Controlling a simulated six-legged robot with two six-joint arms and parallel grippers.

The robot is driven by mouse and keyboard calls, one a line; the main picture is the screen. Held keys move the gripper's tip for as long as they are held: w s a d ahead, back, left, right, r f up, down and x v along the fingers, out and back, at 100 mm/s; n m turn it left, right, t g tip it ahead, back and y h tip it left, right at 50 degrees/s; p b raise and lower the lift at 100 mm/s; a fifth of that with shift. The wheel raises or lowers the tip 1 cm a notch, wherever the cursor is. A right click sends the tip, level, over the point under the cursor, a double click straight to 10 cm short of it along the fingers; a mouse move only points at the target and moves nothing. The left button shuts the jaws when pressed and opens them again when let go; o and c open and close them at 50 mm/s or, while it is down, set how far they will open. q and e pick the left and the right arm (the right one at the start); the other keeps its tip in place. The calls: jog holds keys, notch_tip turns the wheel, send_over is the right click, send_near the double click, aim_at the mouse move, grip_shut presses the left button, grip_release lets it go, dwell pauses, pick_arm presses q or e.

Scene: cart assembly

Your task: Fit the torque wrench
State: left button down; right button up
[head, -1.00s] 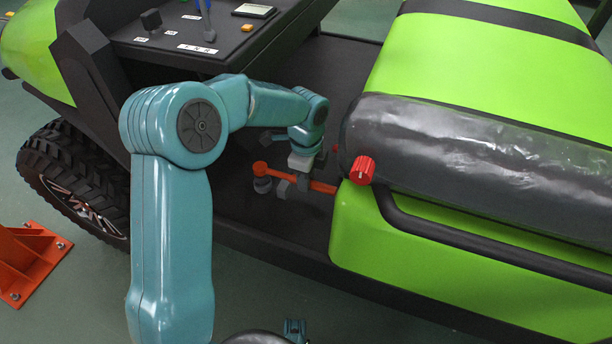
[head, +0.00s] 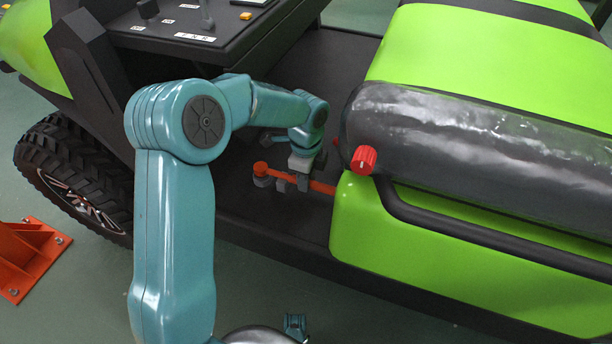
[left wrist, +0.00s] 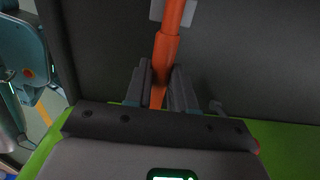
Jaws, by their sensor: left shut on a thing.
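The torque wrench (head: 322,187) is an orange bar with a round orange head at its left end, low over the cart's dark floor. Its right end runs behind the green seat box. My left gripper (head: 292,184) is shut on the wrench, with one grey finger on each side of it. A small grey piece sits under the wrench head; I cannot tell whether they touch. In the left wrist view the wrench (left wrist: 166,48) runs up from between the fingers of my left gripper (left wrist: 160,82), and a pale piece crosses its top.
A red knob (head: 364,159) and a black rail (head: 480,240) are at the green seat box (head: 375,230), close to the right of the wrench. A dark tray (head: 235,45) overhangs behind my arm. The cart floor (head: 345,70) is clear behind.

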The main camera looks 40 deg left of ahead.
pick_arm(q)
jog(key=c, duration=0.9)
grip_release()
jog(key=shift+o, duration=0.2)
notch_tip(320, 180, up, 12)
jog(key=p, duration=0.5)
jog(key=shift+s, duration=0.1)
